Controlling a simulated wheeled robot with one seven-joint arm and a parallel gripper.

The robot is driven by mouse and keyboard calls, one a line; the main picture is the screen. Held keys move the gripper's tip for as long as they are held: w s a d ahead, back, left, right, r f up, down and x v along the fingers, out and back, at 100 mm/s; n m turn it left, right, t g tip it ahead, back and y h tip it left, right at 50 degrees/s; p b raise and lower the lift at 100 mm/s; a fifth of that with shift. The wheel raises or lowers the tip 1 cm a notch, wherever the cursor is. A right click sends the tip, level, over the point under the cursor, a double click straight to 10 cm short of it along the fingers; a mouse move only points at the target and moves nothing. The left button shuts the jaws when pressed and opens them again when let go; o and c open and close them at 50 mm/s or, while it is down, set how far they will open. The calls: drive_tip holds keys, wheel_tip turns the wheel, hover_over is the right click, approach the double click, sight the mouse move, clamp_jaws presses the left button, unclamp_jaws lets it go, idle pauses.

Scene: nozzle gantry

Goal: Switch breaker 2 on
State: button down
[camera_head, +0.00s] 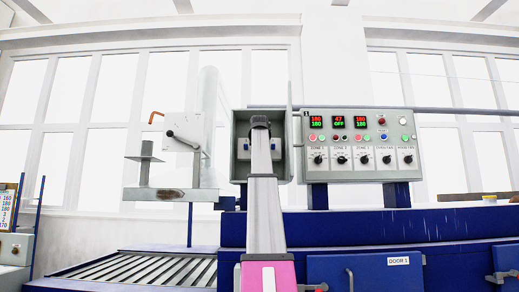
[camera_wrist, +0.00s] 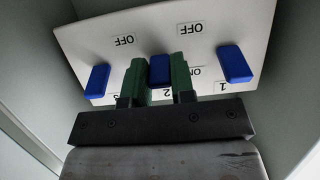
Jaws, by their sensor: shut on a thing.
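A white breaker panel (camera_wrist: 205,30) shows in the wrist view with three blue levers, its lettering upside down. Breaker 2's lever (camera_wrist: 160,70) is the middle one, with a 2 below it. My gripper (camera_wrist: 160,80) has its green fingers on either side of this lever and is shut on it. Breaker 1's lever (camera_wrist: 235,64) is at the right and breaker 3's lever (camera_wrist: 97,81) at the left. OFF labels lie above the levers; an ON label is partly hidden by a finger. In the head view my gripper (camera_head: 260,124) reaches into the open grey breaker box (camera_head: 240,119).
The box's side walls stand close around my gripper. Its open door (camera_head: 291,100) is at the right edge. A control panel (camera_head: 375,125) with knobs and displays is next to it; the middle display reads 47 and OFF. A roller conveyor (camera_head: 150,268) lies below left.

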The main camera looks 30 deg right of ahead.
drive_tip(key=shift+w+d+r+g+y, duration=0.1)
drive_tip(key=shift+r+g+y, duration=0.15)
drive_tip(key=shift+g+y, duration=0.2)
drive_tip(key=shift+g, duration=0.25)
drive_tip(key=c, duration=1)
unclamp_jaws()
drive_tip(key=shift+o, duration=0.2)
drive_tip(key=shift+f, duration=0.1)
